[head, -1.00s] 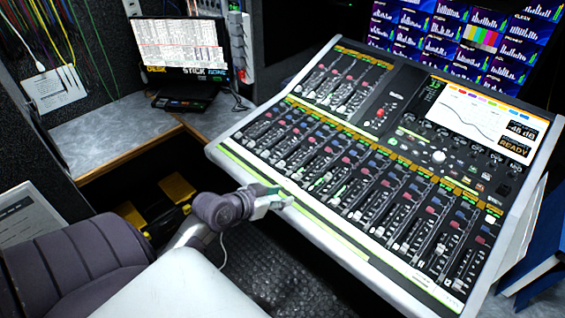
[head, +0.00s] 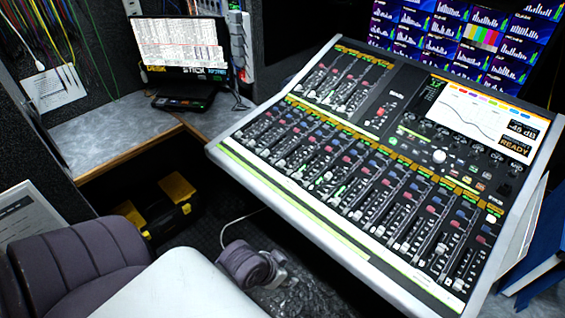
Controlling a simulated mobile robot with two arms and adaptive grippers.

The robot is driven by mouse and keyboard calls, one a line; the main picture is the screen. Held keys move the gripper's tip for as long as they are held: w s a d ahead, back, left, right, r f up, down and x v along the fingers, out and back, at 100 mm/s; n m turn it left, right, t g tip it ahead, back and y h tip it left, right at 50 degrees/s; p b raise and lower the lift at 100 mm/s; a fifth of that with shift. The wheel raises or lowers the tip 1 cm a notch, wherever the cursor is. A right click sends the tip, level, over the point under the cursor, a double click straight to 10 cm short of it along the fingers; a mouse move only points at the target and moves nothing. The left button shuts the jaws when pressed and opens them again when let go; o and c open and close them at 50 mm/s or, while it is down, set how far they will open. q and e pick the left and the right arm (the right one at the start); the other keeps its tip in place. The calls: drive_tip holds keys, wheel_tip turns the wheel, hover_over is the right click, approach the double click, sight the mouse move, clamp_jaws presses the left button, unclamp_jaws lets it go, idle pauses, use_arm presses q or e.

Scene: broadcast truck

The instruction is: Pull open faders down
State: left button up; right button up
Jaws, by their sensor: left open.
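The mixing console (head: 330,228) fills the middle and right of the head view, tilted, with a long row of faders (head: 345,185) across its lower half. A shorter bank of faders (head: 335,85) sits at its upper left. The small caps appear at differing heights along their slots, but most are too small to read exactly. My left gripper (head: 277,274) is open and empty, low in front of the console's front edge and apart from it. The dark wrist behind it partly hides it. My right gripper is out of view.
A laptop (head: 180,45) stands on the side desk (head: 105,130) at the left. Yellow-and-black cases (head: 165,205) lie on the floor under it. A blue binder (head: 540,250) is beside the console's right edge. A padded seat (head: 75,258) is at lower left.

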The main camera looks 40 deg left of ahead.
use_arm(q)
drive_tip(key=shift+g+y, duration=0.3)
drive_tip(key=shift+g, duration=0.2)
drive_tip(key=shift+s+d+f, duration=0.4)
drive_tip(key=shift+s+f, duration=0.2)
drive_tip(key=shift+f, duration=0.2)
drive_tip(key=shift+s+d+f, duration=0.35)
drive_tip(key=shift+s+f, duration=0.25)
drive_tip(key=shift+f, duration=0.2)
drive_tip(key=s+f+g, duration=0.1)
drive_tip(key=s+f, duration=0.2)
drive_tip(key=f, duration=0.7)
drive_tip(key=s+f+g, duration=0.1)
drive_tip(key=s+f, duration=0.2)
drive_tip(key=f, duration=0.7)
drive_tip(key=s+a+f+g, duration=0.1)
drive_tip(key=s+f, duration=1.2)
drive_tip(key=s, duration=0.4)
drive_tip(key=shift+s+g+y, duration=0.2)
drive_tip(key=shift+g+y, duration=0.1)
drive_tip(key=shift+y, duration=0.1)
drive_tip(key=shift+a+f, duration=0.1)
